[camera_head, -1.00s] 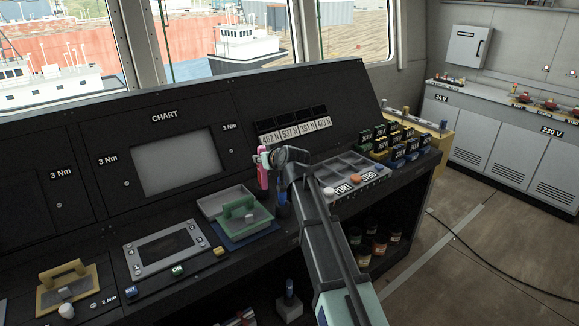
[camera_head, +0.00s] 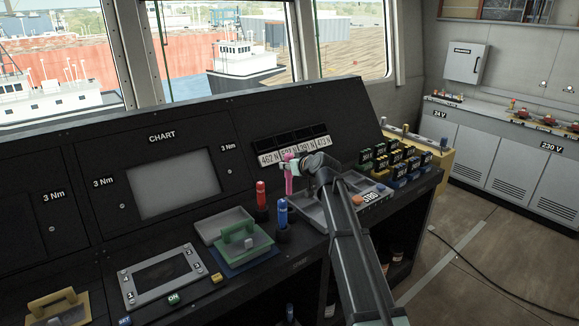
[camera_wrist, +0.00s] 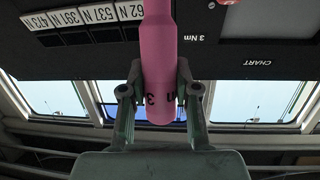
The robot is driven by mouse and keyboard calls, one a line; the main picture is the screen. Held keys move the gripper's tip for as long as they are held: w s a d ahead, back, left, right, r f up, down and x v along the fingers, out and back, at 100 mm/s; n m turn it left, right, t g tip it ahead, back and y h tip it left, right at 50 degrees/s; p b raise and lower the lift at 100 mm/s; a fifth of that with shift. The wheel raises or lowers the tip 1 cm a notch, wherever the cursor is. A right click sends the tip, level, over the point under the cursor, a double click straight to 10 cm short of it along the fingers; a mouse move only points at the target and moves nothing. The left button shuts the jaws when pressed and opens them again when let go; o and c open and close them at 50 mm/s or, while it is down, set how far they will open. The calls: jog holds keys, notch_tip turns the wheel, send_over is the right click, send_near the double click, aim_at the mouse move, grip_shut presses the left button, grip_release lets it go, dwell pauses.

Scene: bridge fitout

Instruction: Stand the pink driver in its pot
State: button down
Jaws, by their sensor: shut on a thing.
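The pink driver (camera_head: 289,172) is upright in the head view, held above the console's front ledge. My gripper (camera_head: 296,166) is shut on it. In the wrist view the driver (camera_wrist: 158,55) lies between the two fingers of my gripper (camera_wrist: 158,92), and its rounded end shows a "3" marking. A red driver (camera_head: 261,193) and a blue driver (camera_head: 282,212) stand upright in dark pots, left of and below the pink one. I cannot make out an empty pot; my arm hides part of the ledge.
A grey compartment tray (camera_head: 313,212) lies just below and right of my gripper. Green, yellow and blue blocks (camera_head: 395,160) stand farther right. A green-handled piece (camera_head: 240,238) sits left of the pots. The sloping console panel (camera_head: 240,125) rises behind.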

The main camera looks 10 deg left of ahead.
jog(key=shift+f, duration=0.1)
jog(key=b, duration=0.6)
send_over(290, 193)
jog(key=shift+w+a+f, duration=0.1)
jog(key=shift+w+f, duration=0.05)
jog(key=shift+f, duration=0.9)
jog(key=shift+w+f, duration=0.15)
jog(key=shift+f, duration=0.85)
jog(key=shift+w+a+f, duration=0.1)
jog(key=shift+w+f, duration=0.05)
jog(key=shift+f, duration=0.9)
jog(key=shift+f+b, duration=2.05)
jog(key=shift+f, duration=0.55)
jog(key=c, duration=0.8)
grip_release()
jog(key=shift+o, duration=0.2)
jog(key=v, duration=1.2)
jog(key=shift+d, duration=0.1)
